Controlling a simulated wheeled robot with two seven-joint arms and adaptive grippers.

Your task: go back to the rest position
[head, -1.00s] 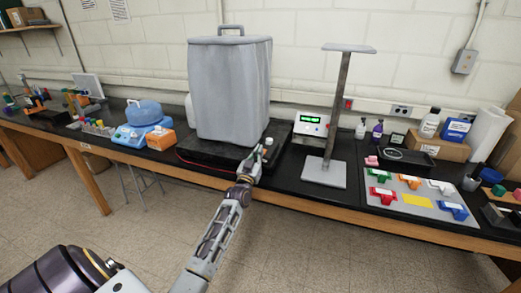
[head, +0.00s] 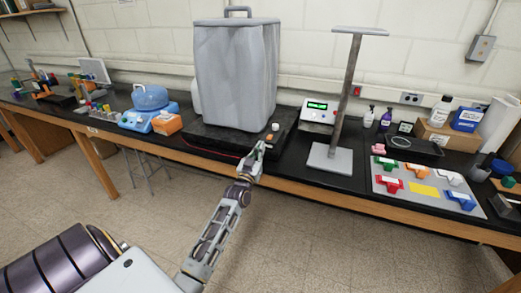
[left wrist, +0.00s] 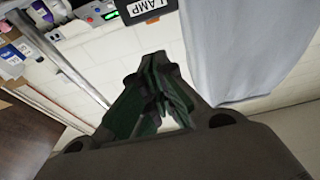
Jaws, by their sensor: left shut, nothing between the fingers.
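My left gripper (head: 257,151) is in front of the bench's front edge, near the front right corner of the black platform (head: 205,140). It is shut and empty; its closed fingers also show in the left wrist view (left wrist: 158,85). My right gripper is in neither view.
The black bench (head: 330,183) runs along the wall. A stand with a flat top (head: 335,100), a display box (head: 318,110) and a tray of coloured blocks (head: 430,190) are on the right. A blue device (head: 150,108) is on the left. The floor in front is clear.

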